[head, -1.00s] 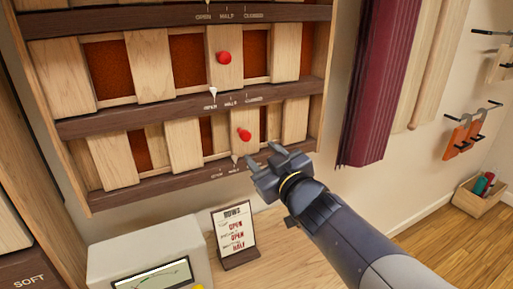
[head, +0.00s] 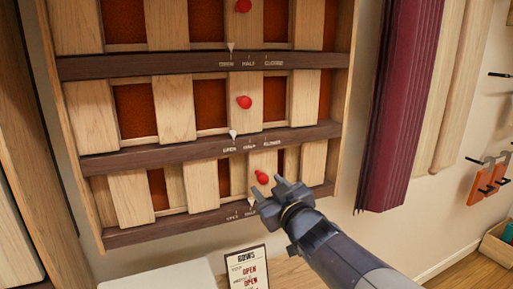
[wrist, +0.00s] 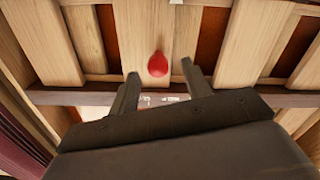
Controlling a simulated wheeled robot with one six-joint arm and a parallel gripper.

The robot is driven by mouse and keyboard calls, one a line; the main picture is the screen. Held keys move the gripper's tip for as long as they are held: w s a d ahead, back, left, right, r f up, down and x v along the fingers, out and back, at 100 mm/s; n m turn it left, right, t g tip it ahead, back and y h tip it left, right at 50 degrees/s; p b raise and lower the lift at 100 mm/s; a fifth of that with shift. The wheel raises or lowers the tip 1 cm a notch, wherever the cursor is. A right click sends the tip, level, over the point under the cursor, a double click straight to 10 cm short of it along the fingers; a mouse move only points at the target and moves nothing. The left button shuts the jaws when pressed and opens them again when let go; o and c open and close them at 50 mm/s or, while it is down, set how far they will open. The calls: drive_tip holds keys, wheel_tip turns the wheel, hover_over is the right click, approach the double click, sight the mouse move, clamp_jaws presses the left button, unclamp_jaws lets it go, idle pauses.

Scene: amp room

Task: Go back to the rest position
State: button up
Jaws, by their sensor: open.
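My gripper (head: 268,195) is in front of the lowest row of a wooden slatted panel (head: 200,137). In the wrist view my gripper (wrist: 160,85) has its two fingers spread, with nothing between them. The lowest red knob (head: 262,177) is just beyond the fingertips; it also shows in the wrist view (wrist: 158,64), apart from the fingers. The middle red knob (head: 244,102) and the top red knob (head: 243,6) are higher on the panel. White pointers for the upper two rows stand at OPEN. The lowest row's scale is partly hidden by my gripper.
A small card headed ROWS (head: 248,270) stands below the panel, its lower part cut off. A maroon curtain (head: 398,110) hangs to the right. Orange items (head: 487,185) hang on hooks at the far right, above a wooden box (head: 497,243).

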sight(269, 179)
drive_tip(key=x, duration=0.4)
drive_tip(key=shift+w+a, duration=0.1)
drive_tip(key=shift+w, duration=0.25)
drive_tip(key=shift+w+d+p, duration=0.1)
drive_tip(key=shift+d+p, duration=0.15)
drive_tip(key=shift+p, duration=0.1)
drive_tip(key=shift+w+d, duration=0.15)
drive_tip(key=shift+d, duration=0.4)
drive_tip(key=shift+d+f, duration=0.1)
